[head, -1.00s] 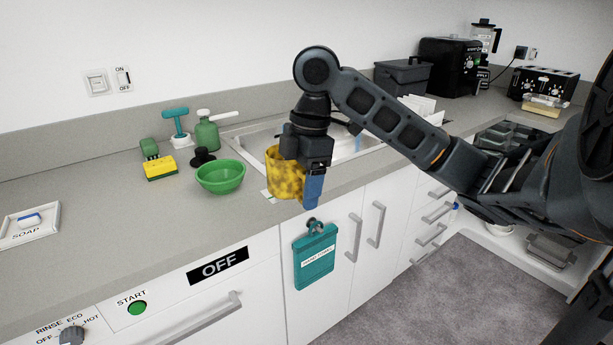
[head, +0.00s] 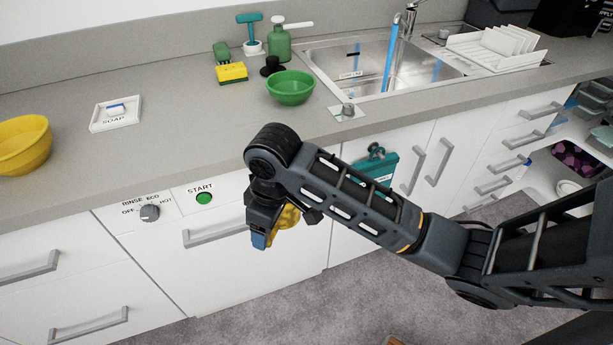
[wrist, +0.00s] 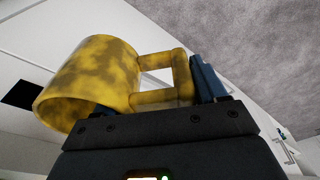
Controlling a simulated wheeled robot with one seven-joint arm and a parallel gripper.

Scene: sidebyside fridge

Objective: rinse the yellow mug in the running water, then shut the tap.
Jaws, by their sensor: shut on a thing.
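My gripper (head: 262,238) is shut on the yellow mug (head: 289,217), which is mostly hidden behind it in the head view. They are in front of the cabinet fronts, below the counter's edge and left of the sink. In the wrist view the mug (wrist: 90,82) has dark blotches, and its handle is against the blue fingers (wrist: 206,78). I cannot see inside the mug. The tap (head: 406,22) stands behind the sink (head: 345,62). A blue stream of water (head: 390,58) falls from it into the basin, well away from the mug.
A green bowl (head: 290,88), a yellow sponge (head: 231,73) and a green soap bottle (head: 279,43) stand left of the sink. A dish rack (head: 495,58) is on its right. A yellow bowl (head: 22,145) and a soap dish (head: 116,114) are at left. The counter's front strip is mostly clear.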

